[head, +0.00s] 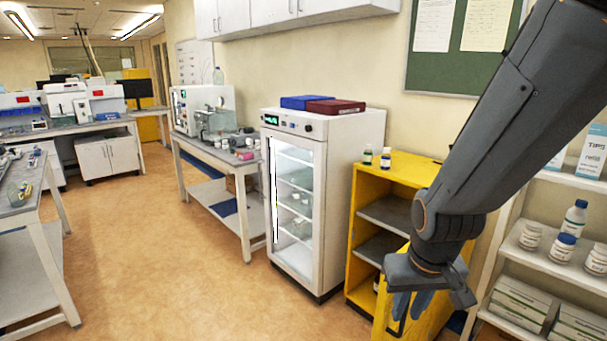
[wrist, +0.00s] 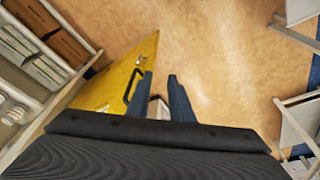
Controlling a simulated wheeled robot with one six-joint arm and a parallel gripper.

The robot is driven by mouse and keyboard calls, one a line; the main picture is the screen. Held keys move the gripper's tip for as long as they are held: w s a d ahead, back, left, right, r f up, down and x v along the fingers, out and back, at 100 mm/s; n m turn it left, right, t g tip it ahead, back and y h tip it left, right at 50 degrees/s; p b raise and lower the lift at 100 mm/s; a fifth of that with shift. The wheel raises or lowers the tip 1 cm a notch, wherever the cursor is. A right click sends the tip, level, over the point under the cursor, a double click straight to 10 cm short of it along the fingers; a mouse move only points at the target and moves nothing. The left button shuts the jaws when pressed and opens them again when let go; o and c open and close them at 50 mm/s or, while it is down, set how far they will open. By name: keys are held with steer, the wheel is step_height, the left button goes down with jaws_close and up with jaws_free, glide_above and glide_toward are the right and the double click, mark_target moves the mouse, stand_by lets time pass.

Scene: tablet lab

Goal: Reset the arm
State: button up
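My arm reaches down from the upper right of the head view. My gripper (head: 411,305) points downward in front of the yellow cabinet (head: 361,222) and its open yellow door (head: 432,318). In the wrist view the two blue-grey fingers of my gripper (wrist: 160,78) stand apart, with nothing held between them. The yellow door (wrist: 112,82) with its black handle (wrist: 131,88) lies just left of the fingers. I cannot tell whether the fingers touch it. A small pale thing shows between the fingers, too hidden to name.
A white glass-fronted cabinet (head: 347,137) stands left of the yellow one. White shelves (head: 540,262) with bottles and boxes stand close on the right. Two bottles stand on the yellow cabinet, such as the white-labelled one (head: 385,158). The floor (head: 180,260) to the left is clear.

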step_height(320, 180, down, 13)
steer(key=g+b, duration=0.1)
steer(key=b, duration=1)
steer(key=shift+a+r+g, duration=0.2)
steer(key=shift+a+g, duration=0.1)
steer(key=shift+a, duration=0.05)
